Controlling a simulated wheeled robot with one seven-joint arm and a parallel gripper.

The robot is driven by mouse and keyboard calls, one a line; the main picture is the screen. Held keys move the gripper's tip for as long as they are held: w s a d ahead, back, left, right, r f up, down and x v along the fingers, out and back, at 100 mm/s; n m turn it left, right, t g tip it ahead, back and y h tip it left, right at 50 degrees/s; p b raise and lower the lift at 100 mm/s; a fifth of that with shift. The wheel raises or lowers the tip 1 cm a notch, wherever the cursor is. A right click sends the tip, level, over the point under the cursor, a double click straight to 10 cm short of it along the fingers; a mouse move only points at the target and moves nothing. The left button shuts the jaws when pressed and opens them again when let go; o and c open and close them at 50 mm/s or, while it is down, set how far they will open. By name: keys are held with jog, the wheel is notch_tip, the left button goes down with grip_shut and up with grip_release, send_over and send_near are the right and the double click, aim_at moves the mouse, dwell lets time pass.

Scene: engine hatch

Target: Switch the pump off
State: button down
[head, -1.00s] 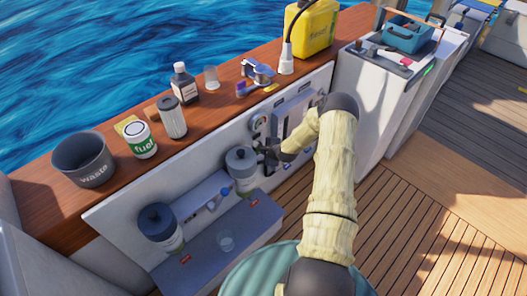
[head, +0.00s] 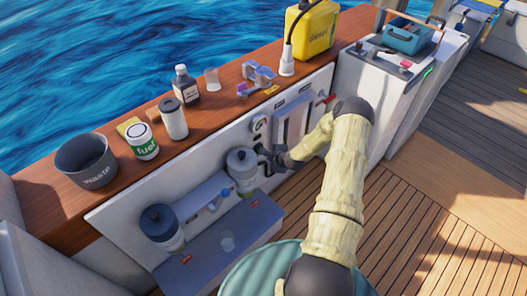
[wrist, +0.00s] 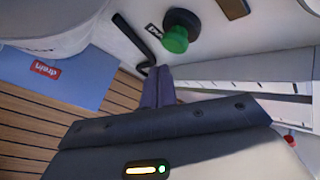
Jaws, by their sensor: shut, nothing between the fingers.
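A green knob on a dark round base (wrist: 175,36) is on the pale panel at the top of the wrist view, beside a small dark label, upside down and hard to read. My gripper (wrist: 158,74) is shut and empty, its fingertips below the knob and apart from it in the picture. A bent black piece (wrist: 137,56) lies just left of the fingertips. In the head view my gripper (head: 270,160) is low against the white panel, right of a grey canister with a dark lid (head: 242,166). The knob cannot be made out there.
A round gauge (head: 258,125) and a grey framed unit (head: 292,122) are above my gripper. A red handle (head: 330,98) is farther right. A blue-grey tray (head: 215,243) lies below. Bottles and a waste bucket (head: 86,162) stand on the wooden ledge.

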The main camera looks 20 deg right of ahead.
jog(key=shift+s+d, duration=0.2)
jog(key=shift+s, duration=0.45)
jog(key=shift+s+d, duration=0.2)
jog(key=shift+s, duration=0.4)
